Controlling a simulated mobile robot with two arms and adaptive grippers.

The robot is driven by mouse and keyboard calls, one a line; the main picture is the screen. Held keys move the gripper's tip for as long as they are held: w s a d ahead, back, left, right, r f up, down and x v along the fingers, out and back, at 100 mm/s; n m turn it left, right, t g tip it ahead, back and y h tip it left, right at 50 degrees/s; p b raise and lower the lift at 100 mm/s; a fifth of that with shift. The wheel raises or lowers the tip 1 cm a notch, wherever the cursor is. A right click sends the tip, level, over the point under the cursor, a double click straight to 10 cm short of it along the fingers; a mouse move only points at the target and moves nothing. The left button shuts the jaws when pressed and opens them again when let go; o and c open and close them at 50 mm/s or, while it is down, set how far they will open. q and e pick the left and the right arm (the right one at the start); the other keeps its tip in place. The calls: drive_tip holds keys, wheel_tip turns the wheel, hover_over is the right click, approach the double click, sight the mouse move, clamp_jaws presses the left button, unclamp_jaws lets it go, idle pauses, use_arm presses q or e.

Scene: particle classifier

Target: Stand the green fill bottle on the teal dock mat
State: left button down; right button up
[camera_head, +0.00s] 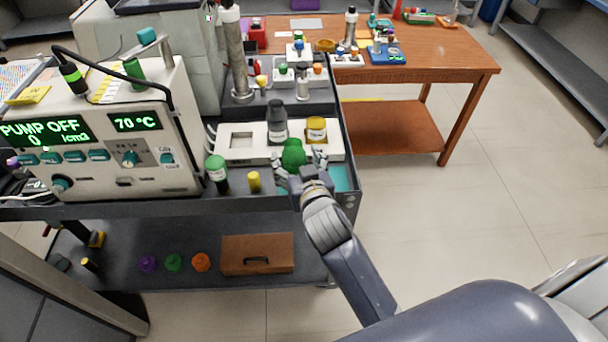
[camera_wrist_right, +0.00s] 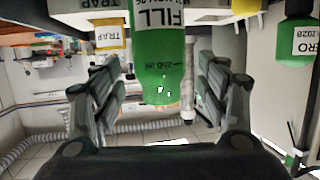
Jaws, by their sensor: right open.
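The green fill bottle (camera_head: 292,153) shows at the front edge of the white tray, and my right gripper hides its lower part. My right gripper (camera_head: 300,163) is open, with its fingers on either side of the bottle. In the right wrist view the fill bottle (camera_wrist_right: 163,65), with a FILL label, is between the spread fingers, with gaps on both sides. The teal dock mat (camera_head: 340,178) lies at the right front corner of the cart top, just right of my gripper and partly covered by it. What is under the bottle is hidden. My left gripper is out of view.
The pump unit (camera_head: 100,150) fills the cart's left side.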

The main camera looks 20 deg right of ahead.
drive_tip(key=v, duration=0.8)
drive_tip(key=shift+s+b, duration=0.3)
drive_tip(key=shift+b, duration=0.05)
drive_tip(key=shift+r, duration=0.1)
drive_tip(key=s+d+f+n+g+y, duration=0.1)
drive_tip(key=s+d+f+n+g, duration=0.1)
drive_tip(key=s+f+g, duration=0.55)
drive_tip(key=s+d+f+n+g, duration=0.15)
drive_tip(key=s+f+g, duration=0.25)
drive_tip(key=s+f, duration=0.9)
drive_tip(key=f, duration=0.9)
drive_tip(key=s+f, duration=0.2)
drive_tip(key=f, duration=1)
drive_tip(key=s+d+f+g, duration=0.1)
drive_tip(key=s+d+f, duration=0.1)
drive_tip(key=s+f, duration=0.6)
drive_tip(key=s+d+f+g, duration=0.1)
drive_tip(key=s+f, duration=0.7)
drive_tip(key=shift+s+d, duration=0.4)
